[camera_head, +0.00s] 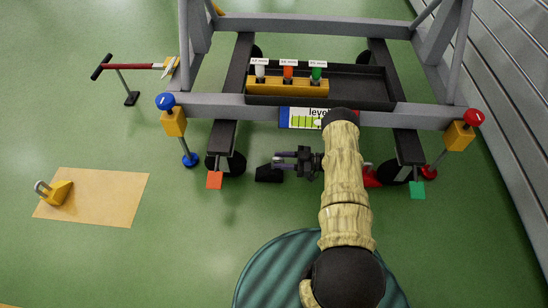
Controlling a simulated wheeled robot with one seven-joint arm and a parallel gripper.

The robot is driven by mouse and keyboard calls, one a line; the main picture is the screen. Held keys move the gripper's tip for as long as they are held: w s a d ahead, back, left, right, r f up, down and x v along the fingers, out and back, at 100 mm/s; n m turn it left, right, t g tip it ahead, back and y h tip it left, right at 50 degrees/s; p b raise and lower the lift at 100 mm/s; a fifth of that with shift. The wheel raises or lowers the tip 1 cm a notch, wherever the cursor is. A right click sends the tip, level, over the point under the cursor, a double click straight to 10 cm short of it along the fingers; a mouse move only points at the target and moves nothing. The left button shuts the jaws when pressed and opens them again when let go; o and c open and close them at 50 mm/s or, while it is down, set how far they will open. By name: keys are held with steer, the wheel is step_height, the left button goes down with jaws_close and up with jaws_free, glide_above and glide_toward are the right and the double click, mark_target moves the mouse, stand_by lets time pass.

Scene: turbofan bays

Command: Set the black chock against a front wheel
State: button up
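The black chock (268,174) is on or just above the green floor, to the right of the left front wheel (238,163), with a small gap between them in the picture. My gripper (280,161) points left, with its fingertips over the chock's upper edge. Two dark fingers show, but I cannot tell whether they hold the chock or only overlap it. The right front wheel (396,174) has a red chock (371,177) at its left side, partly hidden by my arm.
The grey stand (250,105) spans the view above, with blue-topped (166,102) and red-topped (473,117) corner jacks. A tow bar (130,67) stands at upper left. Floor between mat and wheel is clear.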

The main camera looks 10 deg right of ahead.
steer(key=p+v, duration=0.1)
steer(key=v, duration=0.3)
stand_by(0.8)
